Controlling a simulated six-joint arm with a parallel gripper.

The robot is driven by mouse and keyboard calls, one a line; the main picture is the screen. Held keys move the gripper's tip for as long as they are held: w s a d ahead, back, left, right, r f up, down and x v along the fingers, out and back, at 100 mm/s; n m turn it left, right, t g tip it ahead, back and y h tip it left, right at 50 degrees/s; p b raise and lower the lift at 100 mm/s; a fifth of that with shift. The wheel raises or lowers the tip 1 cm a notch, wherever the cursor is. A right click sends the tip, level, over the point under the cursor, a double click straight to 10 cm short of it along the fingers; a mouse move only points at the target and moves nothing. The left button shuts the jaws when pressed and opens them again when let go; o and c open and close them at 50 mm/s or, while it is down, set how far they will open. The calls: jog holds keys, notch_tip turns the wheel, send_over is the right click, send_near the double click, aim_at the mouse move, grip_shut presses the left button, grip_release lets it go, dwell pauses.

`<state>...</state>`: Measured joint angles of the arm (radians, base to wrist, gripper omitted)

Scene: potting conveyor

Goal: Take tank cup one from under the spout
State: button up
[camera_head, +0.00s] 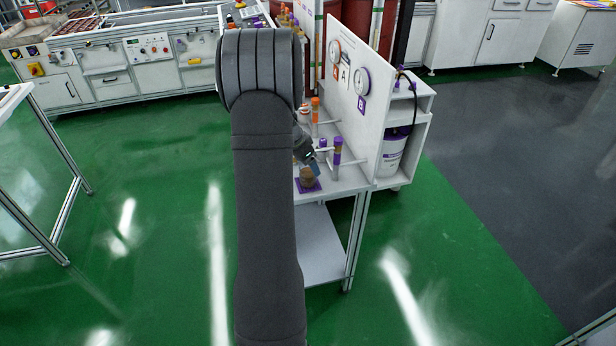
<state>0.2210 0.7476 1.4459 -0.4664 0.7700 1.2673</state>
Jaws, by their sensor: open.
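A small brownish cup (307,176) stands on a purple pad (310,187) near the front of the white bench. I take it for the tank cup, but I read no number on it. A purple and orange post (337,152) stands just right of it, and a purple-topped fitting (322,144) that may be the spout is behind it. My gripper (313,168) is open, small in view, close above the cup and partly overlapping it. I cannot tell whether they touch. My arm hides the bench left of the cup.
A white panel (351,95) with two round gauges rises behind the bench (350,182). An orange-topped post (315,110) stands farther back. A white container (392,155) sits on the shelf at right. Green floor lies open in front.

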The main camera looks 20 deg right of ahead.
jog(key=shift+x, duration=1.15)
jog(key=c, duration=1.1)
